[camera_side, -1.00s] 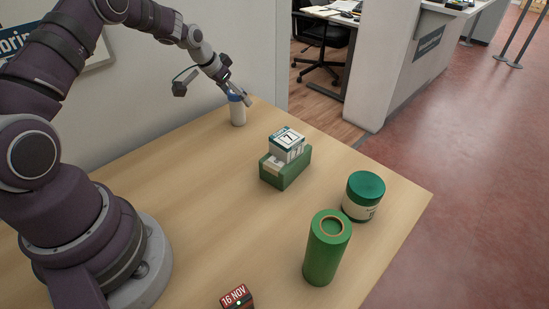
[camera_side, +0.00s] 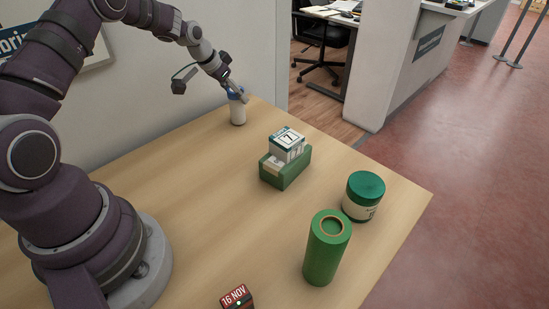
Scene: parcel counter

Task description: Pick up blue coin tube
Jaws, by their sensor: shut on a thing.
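A small white tube with a blue top (camera_side: 238,112) stands upright near the far edge of the wooden counter (camera_side: 185,180). It is the only blue-topped tube in view. My gripper (camera_side: 237,93) is at its top, tilted down from the upper left, and is shut on it. The fingers cover part of the blue top. The tube's base appears to be on or very close to the counter; I cannot tell if there is a gap.
A green box with a block calendar (camera_side: 283,174) stands mid-counter. A green-lidded jar (camera_side: 364,197) and a tall green cylinder (camera_side: 325,250) stand at the right. A red date block (camera_side: 237,297) is at the front. The counter between my base and the tube is clear.

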